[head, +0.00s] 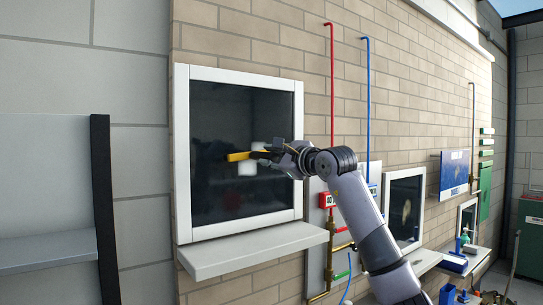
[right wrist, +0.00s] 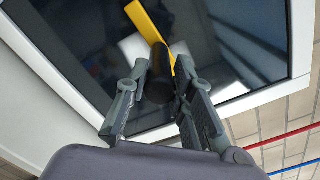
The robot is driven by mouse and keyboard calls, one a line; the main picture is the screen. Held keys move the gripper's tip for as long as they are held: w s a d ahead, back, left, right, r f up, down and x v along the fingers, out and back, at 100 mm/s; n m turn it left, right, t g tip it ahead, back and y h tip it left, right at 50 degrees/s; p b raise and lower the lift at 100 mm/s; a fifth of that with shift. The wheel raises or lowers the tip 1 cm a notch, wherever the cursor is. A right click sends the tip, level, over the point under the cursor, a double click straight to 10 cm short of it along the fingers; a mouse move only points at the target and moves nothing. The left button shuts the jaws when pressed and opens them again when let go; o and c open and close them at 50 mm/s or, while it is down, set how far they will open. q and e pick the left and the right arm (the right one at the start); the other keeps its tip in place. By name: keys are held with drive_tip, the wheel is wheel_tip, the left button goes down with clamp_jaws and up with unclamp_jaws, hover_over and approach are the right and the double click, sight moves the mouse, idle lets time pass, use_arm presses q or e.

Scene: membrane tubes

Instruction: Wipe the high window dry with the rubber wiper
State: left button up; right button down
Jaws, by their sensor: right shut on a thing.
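The high window (head: 205,130) has a white frame and dark glass and is mounted on the brick wall. My right gripper (head: 278,154) is in front of the right part of its pane. It is shut on the black handle of the rubber wiper (head: 238,156), whose yellow part points left across the glass. In the right wrist view the handle of the wiper (right wrist: 154,75) sits between the fingers of the right gripper (right wrist: 163,72), with the glass behind. I cannot tell whether the wiper touches the pane. Pale patches show on the glass near the wiper. My left gripper is out of view.
A grey sill (head: 250,250) juts out below the window. Red (head: 332,90) and blue (head: 368,100) pipes and a brass valve (head: 340,240) are right of it, near my arm. A second window (head: 404,210) is further right. A grey panel with a dark edge (head: 104,200) stands at left.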

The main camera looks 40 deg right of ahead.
drive_tip(key=shift+f, duration=0.25)
drive_tip(key=shift+f+b, duration=1.1)
drive_tip(key=shift+f, duration=0.45)
wheel_tip(320, 180, down, 3)
drive_tip(key=shift+f+b, duration=0.15)
drive_tip(key=shift+b, duration=1)
